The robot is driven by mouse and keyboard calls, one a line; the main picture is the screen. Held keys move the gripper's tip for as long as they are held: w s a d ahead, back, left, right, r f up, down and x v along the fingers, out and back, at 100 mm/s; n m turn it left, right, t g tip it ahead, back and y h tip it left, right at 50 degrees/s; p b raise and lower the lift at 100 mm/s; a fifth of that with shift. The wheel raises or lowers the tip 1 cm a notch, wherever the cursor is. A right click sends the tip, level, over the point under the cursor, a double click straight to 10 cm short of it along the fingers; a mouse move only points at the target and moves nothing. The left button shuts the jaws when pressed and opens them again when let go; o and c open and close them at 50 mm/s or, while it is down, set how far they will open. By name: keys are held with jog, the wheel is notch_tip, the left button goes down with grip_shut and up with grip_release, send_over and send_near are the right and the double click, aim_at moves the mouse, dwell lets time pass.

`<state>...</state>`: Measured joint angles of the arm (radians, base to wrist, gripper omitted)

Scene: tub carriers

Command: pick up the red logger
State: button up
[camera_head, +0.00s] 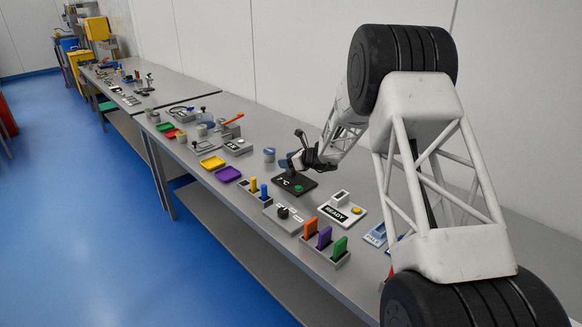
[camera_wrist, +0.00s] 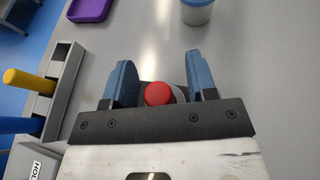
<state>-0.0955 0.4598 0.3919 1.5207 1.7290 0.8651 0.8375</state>
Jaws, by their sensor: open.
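The red logger (camera_wrist: 158,94) shows in the wrist view as a round red end between my two blue fingers. Its lower part is hidden, and dark and grey surfaces show just behind it. My gripper (camera_wrist: 160,76) is open, with a finger on each side of the red end and a visible gap to each. In the head view my gripper (camera_head: 293,164) is low over the black block (camera_head: 290,187) with a 7°C display and a green button. The red logger cannot be made out there.
A grey carrier (camera_wrist: 62,88) holding a yellow logger (camera_wrist: 28,82) and a blue logger (camera_wrist: 18,126) is left of my gripper. A blue-grey lidded tub (camera_wrist: 197,10) and a purple tray (camera_wrist: 90,8) lie beyond. A READY box (camera_head: 340,210) stands right of the black block.

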dwell(0.6)
grip_shut()
